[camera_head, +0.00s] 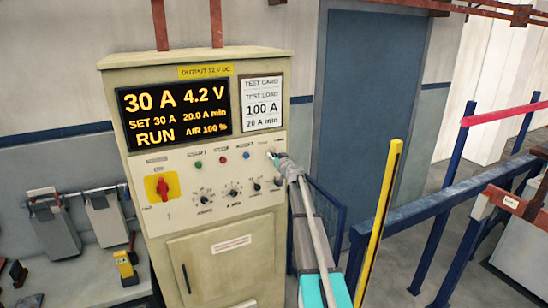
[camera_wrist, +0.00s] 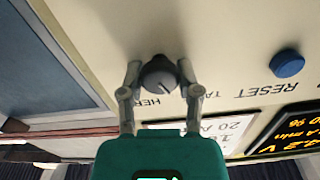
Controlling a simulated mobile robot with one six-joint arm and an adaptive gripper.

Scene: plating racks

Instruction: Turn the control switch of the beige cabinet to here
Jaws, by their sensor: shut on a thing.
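The beige cabinet (camera_head: 150,72) stands left of centre in the head view, its front facing me. My gripper (camera_head: 274,156) reaches the upper right of its control panel. In the wrist view my gripper (camera_wrist: 160,72) is shut on a small grey control switch (camera_wrist: 159,78), one finger on each side. The picture is turned over there. Upside-down lettering reading HERE and the start of another word, TA, is printed by the switch. The exact angle of its pointer is hard to tell. In the head view my gripper covers the switch.
The panel carries a lit display (camera_head: 175,113), a red rotary handle on a yellow plate (camera_head: 163,187), several dark knobs, and a blue RESET button (camera_wrist: 287,64) beside the switch. A yellow post (camera_head: 380,215) and blue rails (camera_head: 440,205) stand right of my arm.

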